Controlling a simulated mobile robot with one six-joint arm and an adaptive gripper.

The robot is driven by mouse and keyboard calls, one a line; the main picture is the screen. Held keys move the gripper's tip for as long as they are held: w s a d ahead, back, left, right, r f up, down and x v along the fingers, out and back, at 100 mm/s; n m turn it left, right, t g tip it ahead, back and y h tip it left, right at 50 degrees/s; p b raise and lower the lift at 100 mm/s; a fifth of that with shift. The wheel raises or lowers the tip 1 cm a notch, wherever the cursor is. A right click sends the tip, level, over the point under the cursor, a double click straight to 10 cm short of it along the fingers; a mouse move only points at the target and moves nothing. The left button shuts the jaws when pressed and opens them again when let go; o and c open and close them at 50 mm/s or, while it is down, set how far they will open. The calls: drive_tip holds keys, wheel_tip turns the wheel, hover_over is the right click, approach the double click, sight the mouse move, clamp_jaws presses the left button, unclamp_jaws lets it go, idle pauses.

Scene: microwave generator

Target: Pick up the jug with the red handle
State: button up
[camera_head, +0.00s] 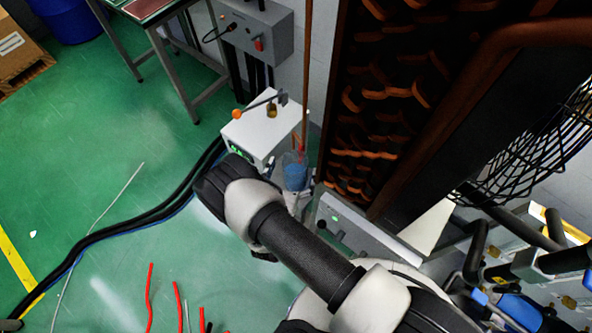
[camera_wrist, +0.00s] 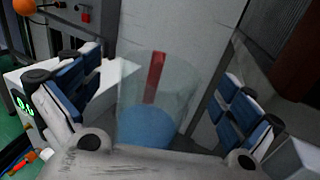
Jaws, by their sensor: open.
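The jug (camera_wrist: 140,100) is a clear, see-through vessel with blue in its lower part. Its red handle (camera_wrist: 153,77) shows upright through or against the clear wall. In the head view the jug (camera_head: 295,176) stands beside the white box, just beyond my wrist. My gripper (camera_wrist: 163,68) is open, with one blue-and-grey finger on each side of the jug in the wrist view. I cannot tell whether either finger touches it. In the head view my own arm hides most of the gripper and the jug's base.
A white box (camera_head: 262,125) with a green display and an orange-tipped lever (camera_head: 255,107) stands left of the jug. A tall dark unit (camera_head: 385,90) rises close on the right.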

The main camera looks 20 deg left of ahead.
sight(299, 150)
drive_tip(key=w, duration=0.3)
drive_tip(key=shift+w, duration=0.15)
drive_tip(key=c, duration=2)
drive_tip(key=shift+c, duration=1.1)
drive_tip(key=shift+r, duration=0.15)
